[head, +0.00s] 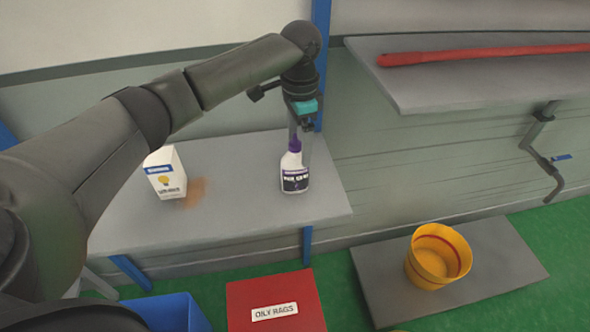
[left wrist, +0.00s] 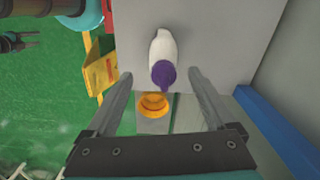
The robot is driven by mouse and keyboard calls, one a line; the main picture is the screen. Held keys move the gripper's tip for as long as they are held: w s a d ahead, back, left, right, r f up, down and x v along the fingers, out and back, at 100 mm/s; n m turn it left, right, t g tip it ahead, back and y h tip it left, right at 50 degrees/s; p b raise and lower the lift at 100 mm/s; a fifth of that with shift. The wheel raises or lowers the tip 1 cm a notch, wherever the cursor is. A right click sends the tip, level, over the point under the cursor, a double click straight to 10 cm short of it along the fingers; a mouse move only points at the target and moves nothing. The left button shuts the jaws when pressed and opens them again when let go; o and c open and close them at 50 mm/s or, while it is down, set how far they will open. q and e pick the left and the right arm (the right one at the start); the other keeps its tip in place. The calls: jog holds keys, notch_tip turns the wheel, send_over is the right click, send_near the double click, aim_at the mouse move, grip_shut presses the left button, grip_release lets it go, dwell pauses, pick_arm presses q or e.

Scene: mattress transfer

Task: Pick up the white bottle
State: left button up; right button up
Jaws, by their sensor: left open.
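The white bottle (head: 295,174) has a purple spray top and a dark label. It stands upright near the right end of a grey shelf. My left gripper (head: 302,148) is directly above it in the head view, pointing down, with its fingers around the height of the purple top. In the left wrist view, the white bottle (left wrist: 162,46) shows between the two open fingers of my left gripper (left wrist: 159,75), with space on both sides. The fingers do not hold it.
A white carton (head: 165,174) stands left on the same shelf, beside a brown stain. A blue post (head: 321,60) rises behind the bottle. A shelf with a red bar (head: 480,55) is upper right. Below are a yellow bucket (head: 437,256), a red oily-rags box (head: 275,300) and a blue bin (head: 168,312).

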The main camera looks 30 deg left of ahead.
aim_at(295, 158)
pick_arm(q)
jog(key=f, duration=0.2)
jog(key=a+f, duration=0.1)
jog(key=f, duration=0.1)
jog(key=shift+s, duration=0.15)
jog(key=shift+f, duration=0.4)
grip_shut()
dwell(0.3)
